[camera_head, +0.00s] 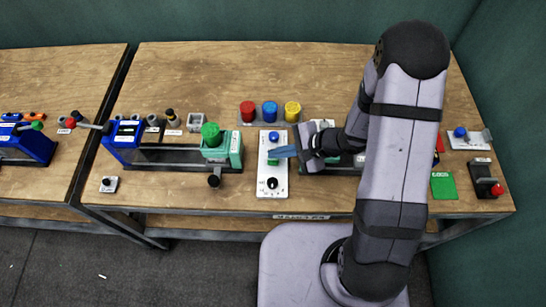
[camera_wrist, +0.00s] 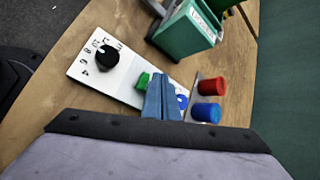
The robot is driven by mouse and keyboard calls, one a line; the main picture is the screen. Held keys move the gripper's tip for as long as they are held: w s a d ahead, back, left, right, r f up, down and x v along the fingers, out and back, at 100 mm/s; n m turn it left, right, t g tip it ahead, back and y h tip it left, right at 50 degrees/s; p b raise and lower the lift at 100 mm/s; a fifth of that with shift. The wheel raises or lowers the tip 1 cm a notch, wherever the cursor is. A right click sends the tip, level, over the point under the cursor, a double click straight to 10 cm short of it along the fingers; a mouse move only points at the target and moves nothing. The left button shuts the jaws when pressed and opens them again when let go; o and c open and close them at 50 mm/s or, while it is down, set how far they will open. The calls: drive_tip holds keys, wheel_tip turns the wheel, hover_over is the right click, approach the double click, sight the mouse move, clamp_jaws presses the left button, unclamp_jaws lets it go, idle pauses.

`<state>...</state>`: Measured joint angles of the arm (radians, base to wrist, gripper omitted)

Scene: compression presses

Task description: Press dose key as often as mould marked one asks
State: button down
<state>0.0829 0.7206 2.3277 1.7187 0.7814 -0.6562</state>
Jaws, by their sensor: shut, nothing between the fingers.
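A white control panel (camera_head: 265,172) lies on the middle of the bench. It has a blue round button (camera_head: 274,136) at its far end, a green key (camera_wrist: 143,80) in its middle and a black dial (camera_head: 272,183) at its near end; the dial also shows in the wrist view (camera_wrist: 105,57), ringed by numbers. My gripper (camera_head: 276,153) is shut and empty, its blue fingertips over the panel between the green key and the blue button. I cannot tell whether they touch it. No label naming the dose key or mould one is readable.
Red (camera_head: 248,111), blue (camera_head: 270,112) and yellow (camera_head: 292,111) cylinders stand in a row behind the panel. A teal block with a green knob (camera_head: 211,134) is on a blue-ended press to the left. My arm hides part of the bench's right side.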

sight(277, 161)
drive_tip(key=shift+r, duration=0.15)
drive_tip(key=shift+r+p, duration=1.65)
drive_tip(key=shift+r, duration=0.75)
idle(1.0)
wheel_tip(277, 161, up, 4)
drive_tip(key=m+t+p, duration=0.1)
drive_tip(key=m+p, duration=0.7)
drive_tip(key=m, duration=1.1)
drive_tip(key=shift+s+f+p, duration=0.1)
drive_tip(key=shift+f+p, duration=0.05)
drive_tip(key=shift+p, duration=0.2)
